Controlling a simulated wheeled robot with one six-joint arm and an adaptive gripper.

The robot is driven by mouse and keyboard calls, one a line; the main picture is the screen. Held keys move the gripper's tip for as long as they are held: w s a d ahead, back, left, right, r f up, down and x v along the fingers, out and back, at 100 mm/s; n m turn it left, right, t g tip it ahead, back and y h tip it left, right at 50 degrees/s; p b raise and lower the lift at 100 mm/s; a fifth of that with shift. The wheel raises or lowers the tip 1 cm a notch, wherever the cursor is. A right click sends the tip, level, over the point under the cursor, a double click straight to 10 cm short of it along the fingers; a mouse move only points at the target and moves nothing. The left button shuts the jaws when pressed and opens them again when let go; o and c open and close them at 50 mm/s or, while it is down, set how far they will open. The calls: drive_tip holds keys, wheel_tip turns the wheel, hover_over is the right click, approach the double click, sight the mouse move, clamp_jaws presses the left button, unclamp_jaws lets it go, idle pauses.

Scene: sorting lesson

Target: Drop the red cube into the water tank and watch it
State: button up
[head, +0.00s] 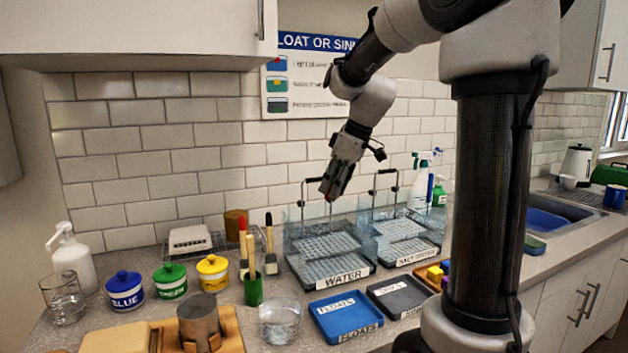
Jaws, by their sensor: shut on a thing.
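My gripper (330,187) points down above the water tank, shut on the red cube (326,184), of which only a small red patch shows at the fingertips. The water tank (343,278) is a clear box labelled WATER, with a perforated tray inside and a dark-handled wire frame standing up from it. The cube is near the level of the tank's upper rim or above it; the exact height is hard to tell. A second clear tank (413,258), labelled SALT WATER, stands to the right with a similar tray.
A blue FLOATS tray (345,312) and a dark tray (400,296) lie in front of the tanks. A green cup of brushes (253,290) and a glass bowl (280,320) stand left. Spray bottles (420,185) stand behind the salt tank.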

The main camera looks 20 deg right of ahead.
drive_tip(key=shift+w+a, duration=0.1)
drive_tip(key=shift+w, duration=0.05)
drive_tip(key=shift+f, duration=0.2)
wheel_tip(320, 180, down, 10)
idle(0.6)
drive_tip(key=o, duration=0.9)
drive_tip(key=shift+r, duration=5)
